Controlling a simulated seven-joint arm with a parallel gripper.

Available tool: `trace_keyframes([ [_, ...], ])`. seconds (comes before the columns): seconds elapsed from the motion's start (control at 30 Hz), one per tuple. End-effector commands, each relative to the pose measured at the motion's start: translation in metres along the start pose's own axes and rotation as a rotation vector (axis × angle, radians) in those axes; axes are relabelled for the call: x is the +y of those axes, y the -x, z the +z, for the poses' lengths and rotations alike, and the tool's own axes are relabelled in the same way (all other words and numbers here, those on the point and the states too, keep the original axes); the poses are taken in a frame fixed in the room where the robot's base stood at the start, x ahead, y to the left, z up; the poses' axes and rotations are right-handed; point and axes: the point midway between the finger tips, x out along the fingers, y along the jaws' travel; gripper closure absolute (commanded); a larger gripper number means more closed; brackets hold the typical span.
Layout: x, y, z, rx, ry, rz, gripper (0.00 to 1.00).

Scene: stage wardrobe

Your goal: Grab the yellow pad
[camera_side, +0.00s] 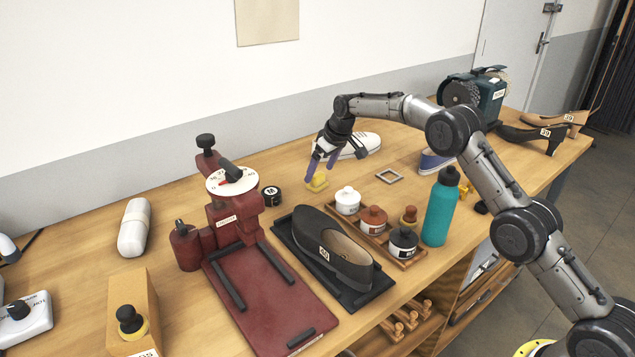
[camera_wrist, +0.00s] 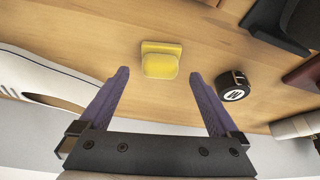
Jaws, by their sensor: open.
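The yellow pad (camera_side: 317,183) is a small block lying on the wooden bench, just below my gripper in the side view. In the wrist view the yellow pad (camera_wrist: 160,63) lies ahead of the fingertips, roughly centred between them. My gripper (camera_side: 323,167) has two purple fingers and hangs over the bench. The wrist view shows my gripper (camera_wrist: 164,74) with its fingers spread wide and nothing between them. From these views I cannot tell the exact height of the fingertips above the pad.
A white shoe (camera_side: 362,145) lies close behind my gripper. A black tape measure (camera_side: 272,195) sits left of the pad. A dark shoe (camera_side: 330,250) on a black tray, a tray of small pots (camera_side: 373,218) and a teal bottle (camera_side: 440,208) stand in front and right.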

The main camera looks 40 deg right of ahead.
Motion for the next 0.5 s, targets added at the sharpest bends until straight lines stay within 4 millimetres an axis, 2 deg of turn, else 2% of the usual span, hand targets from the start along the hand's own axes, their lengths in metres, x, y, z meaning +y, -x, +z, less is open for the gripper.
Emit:
trace_keyframes([
  [0.2,0.000,-0.026,-0.001,-0.001,0.000,0.000,0.03],
  [0.5,0.000,-0.031,-0.001,0.001,0.000,0.000,0.03],
])
